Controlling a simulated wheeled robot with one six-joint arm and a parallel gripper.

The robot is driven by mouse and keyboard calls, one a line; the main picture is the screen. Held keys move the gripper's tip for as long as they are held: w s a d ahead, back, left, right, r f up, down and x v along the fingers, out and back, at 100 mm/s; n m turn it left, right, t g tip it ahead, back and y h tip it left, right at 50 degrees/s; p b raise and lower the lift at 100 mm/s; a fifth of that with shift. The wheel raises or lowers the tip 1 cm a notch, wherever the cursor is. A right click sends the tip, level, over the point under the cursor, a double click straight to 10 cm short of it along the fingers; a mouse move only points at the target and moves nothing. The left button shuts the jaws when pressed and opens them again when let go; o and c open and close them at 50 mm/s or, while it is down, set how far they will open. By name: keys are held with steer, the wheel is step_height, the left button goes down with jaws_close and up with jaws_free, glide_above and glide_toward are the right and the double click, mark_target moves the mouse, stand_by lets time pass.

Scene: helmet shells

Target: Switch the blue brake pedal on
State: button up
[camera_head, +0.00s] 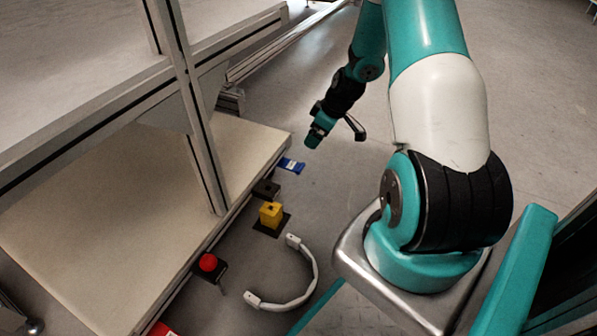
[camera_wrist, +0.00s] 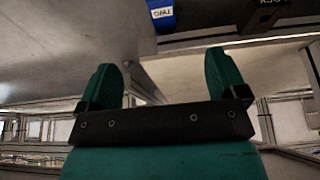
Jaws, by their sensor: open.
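The blue brake pedal (camera_head: 291,165) sits low by the edge of the workbench's lower shelf in the head view, with a white label on it. It also shows at the top of the wrist view (camera_wrist: 161,14), with its label upside down. My gripper (camera_head: 318,134) is above the floor, a little up and to the right of the pedal in the head view, and apart from it. In the wrist view its two teal fingers (camera_wrist: 166,80) stand wide apart with nothing between them.
Along the shelf edge stand a black block (camera_head: 265,189), a yellow block (camera_head: 270,214) on a dark base and a red button (camera_head: 208,262). A white curved handle (camera_head: 312,285) lies in front of them. The workbench frame (camera_head: 200,150) rises at left. The floor behind my gripper is clear.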

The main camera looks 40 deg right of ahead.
mark_target(296, 167)
steer(key=b+x, duration=1)
steer(key=x, duration=0.6)
steer(key=shift+a+f, duration=0.15)
steer(key=shift+f, duration=0.05)
